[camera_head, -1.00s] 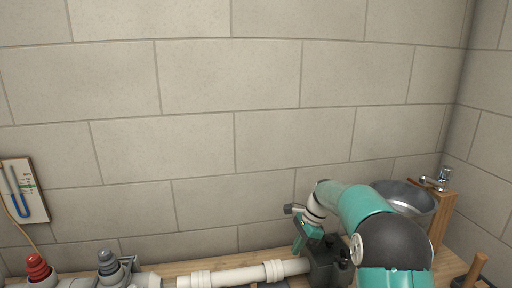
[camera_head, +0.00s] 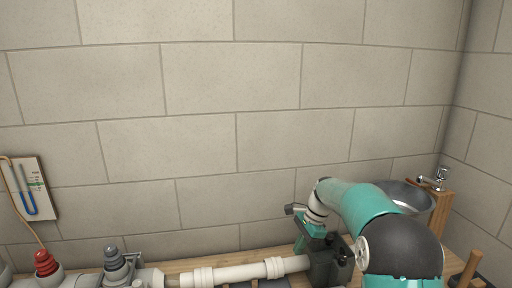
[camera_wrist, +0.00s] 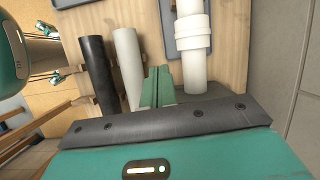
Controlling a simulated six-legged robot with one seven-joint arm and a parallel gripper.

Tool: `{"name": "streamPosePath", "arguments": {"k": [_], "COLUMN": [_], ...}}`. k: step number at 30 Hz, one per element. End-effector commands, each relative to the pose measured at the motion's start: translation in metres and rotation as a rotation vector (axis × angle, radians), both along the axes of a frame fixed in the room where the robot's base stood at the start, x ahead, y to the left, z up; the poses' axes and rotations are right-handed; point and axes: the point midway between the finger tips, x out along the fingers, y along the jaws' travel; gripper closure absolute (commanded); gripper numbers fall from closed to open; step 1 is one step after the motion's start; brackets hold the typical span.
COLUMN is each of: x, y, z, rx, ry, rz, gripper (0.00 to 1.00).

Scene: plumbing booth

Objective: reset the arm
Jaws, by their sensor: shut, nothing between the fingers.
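My gripper (camera_wrist: 157,88) shows in the wrist view as two green fingers close together, with nothing between them. It points down over the wooden bench, between a white pipe (camera_wrist: 193,50) and a shorter white tube (camera_wrist: 127,65). In the head view my teal arm reaches to the lower right, and its wrist end is above the bench beside a dark grey block (camera_head: 326,265). The fingertips are hard to make out there. I cannot tell from these frames whether the fingers touch anything.
A black tube (camera_wrist: 98,75) lies beside the white tube. A metal basin (camera_head: 405,196) with a tap (camera_head: 440,176) stands at the right. Red (camera_head: 46,262) and grey (camera_head: 114,258) fittings stand at lower left, below a gauge board (camera_head: 30,188).

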Motion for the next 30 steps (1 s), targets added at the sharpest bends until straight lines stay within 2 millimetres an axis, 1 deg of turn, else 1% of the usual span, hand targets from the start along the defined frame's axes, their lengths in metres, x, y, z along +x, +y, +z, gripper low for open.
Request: {"name": "streamPosePath", "arguments": {"k": [5, 8, 11, 15, 17, 21, 26, 27, 29, 30], "x": [-0.018, -0.032, -0.053, -0.092, -0.109, -0.151, -0.201, -0.213, -0.232, -0.244], "y": [0.001, 0.001, 0.000, 0.000, -0.001, -0.003, -0.006, -0.007, -0.009, -0.010], "z": [0.026, 0.043, 0.064, 0.096, 0.107, 0.129, 0.144, 0.147, 0.150, 0.150], "rx": [-0.027, -0.048, -0.077, -0.131, -0.157, -0.217, -0.290, -0.308, -0.338, -0.356], "ry": [-0.057, -0.097, -0.151, -0.240, -0.276, -0.358, -0.444, -0.465, -0.496, -0.514], "rz": [0.069, 0.124, 0.194, 0.323, 0.380, 0.512, 0.664, 0.703, 0.759, 0.797], "gripper": [1.00, 1.00, 1.00, 1.00, 1.00, 1.00, 1.00, 1.00, 1.00, 1.00]}}
